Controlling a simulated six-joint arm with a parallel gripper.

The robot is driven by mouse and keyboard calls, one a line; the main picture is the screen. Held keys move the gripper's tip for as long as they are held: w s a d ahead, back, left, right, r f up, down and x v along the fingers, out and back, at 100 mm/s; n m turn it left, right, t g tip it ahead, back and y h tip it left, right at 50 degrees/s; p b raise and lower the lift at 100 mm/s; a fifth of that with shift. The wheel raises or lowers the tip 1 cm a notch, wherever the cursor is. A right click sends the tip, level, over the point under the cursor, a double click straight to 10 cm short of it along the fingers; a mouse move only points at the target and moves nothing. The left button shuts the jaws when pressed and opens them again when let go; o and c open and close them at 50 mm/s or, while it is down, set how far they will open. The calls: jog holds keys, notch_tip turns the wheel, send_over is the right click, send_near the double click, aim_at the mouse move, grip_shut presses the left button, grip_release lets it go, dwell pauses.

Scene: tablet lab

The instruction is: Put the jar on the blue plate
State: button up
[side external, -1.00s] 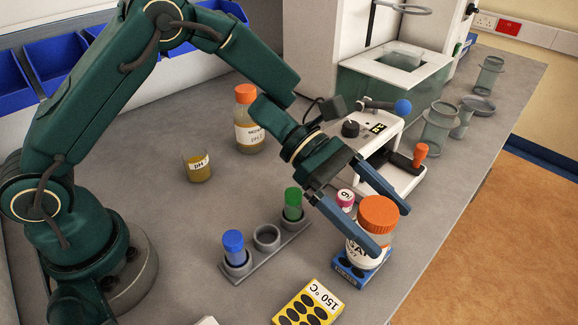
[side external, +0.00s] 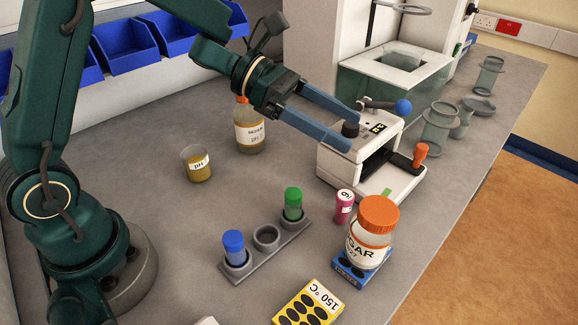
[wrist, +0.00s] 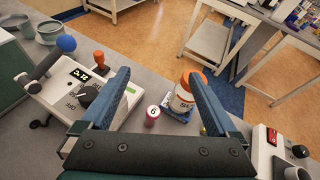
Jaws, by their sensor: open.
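The jar (side external: 370,240), with a wide orange lid and a white label, stands upright on the blue plate (side external: 346,277) near the front edge of the bench. The plate's front side shows below it, with dark ovals and pale lettering. My gripper (side external: 354,131) is open and empty, up and away from the jar, over the white press device. In the wrist view my gripper (wrist: 155,78) has its fingers spread wide. The jar (wrist: 181,98) shows there on the blue plate (wrist: 177,114), beside the right finger and partly hidden by it.
A pink vial (side external: 343,207) stands close left of the jar. A white press device (side external: 372,165) with blue and orange knobs is behind it. A rack (side external: 266,250) holds blue and green tubes. A yellow 150 °C card (side external: 308,305) lies in front. A beaker and bottle stand behind.

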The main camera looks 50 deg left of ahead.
jog(key=w+a+r+n+t+y, duration=0.4)
jog(key=w+r+n+t, duration=0.15)
jog(key=n, duration=0.45)
jog(key=s+a+r+n+t+y, duration=0.35)
jog(key=a+n+y, duration=0.55)
jog(key=n, duration=0.9)
jog(key=s+d+f+n+g, duration=0.1)
jog(key=s+f+n+g, duration=0.3)
jog(key=s+n, duration=0.6)
jog(key=s+d+f+n+g, duration=0.1)
jog(key=s+f+n+g, duration=0.4)
jog(key=s+n, duration=0.5)
jog(key=shift+s+d+f, duration=0.2)
jog(key=shift+s+f, duration=0.1)
jog(key=shift+f, duration=0.05)
